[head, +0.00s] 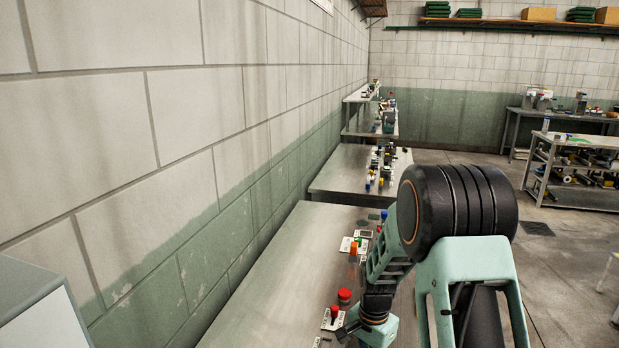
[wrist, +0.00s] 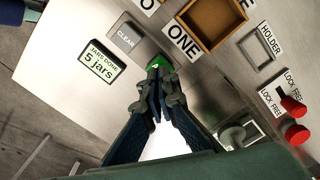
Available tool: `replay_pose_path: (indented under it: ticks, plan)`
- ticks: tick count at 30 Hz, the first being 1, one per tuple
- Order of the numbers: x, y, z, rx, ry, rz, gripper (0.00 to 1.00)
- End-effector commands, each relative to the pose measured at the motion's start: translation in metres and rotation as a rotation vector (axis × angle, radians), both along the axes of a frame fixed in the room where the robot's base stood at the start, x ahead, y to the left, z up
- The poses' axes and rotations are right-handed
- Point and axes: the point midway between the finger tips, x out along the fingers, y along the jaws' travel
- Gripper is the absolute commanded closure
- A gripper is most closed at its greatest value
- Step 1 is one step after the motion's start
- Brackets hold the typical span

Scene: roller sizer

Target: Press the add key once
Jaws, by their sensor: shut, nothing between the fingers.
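The add key is a green key (wrist: 165,62) on the pale panel in the wrist view. Only part of it and the start of its lettering show; my fingertips cover the rest. My gripper (wrist: 158,72) is shut and empty, with its tips over the near side of the key. I cannot tell whether they touch it. A grey CLEAR key (wrist: 125,37) lies just up and left of the green key. A display (wrist: 101,64) farther left reads "JARS DONE 5 jars". In the head view my arm hides much of the work area.
A ONE label (wrist: 183,43) and a wooden tray (wrist: 235,36) lie right of the keys. A HOLDER label (wrist: 269,38) and red knobs (wrist: 293,106) with LOCK/FREE labels are farther right. In the head view, the metal bench (head: 270,285) has bare room at left, along the block wall (head: 180,120).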

Motion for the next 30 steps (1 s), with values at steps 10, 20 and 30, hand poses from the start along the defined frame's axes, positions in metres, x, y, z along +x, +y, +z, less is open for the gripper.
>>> replay_pose_path:
  ticks: [10, 20, 30]
  plan:
    - [0.0, 0.0, 0.002, 0.0, 0.0, 0.0, 1.0]
    - [0.0, 0.0, 0.033, 0.0, -0.001, 0.001, 1.0]
    - [0.0, 0.0, 0.051, 0.0, 0.0, 0.0, 1.0]
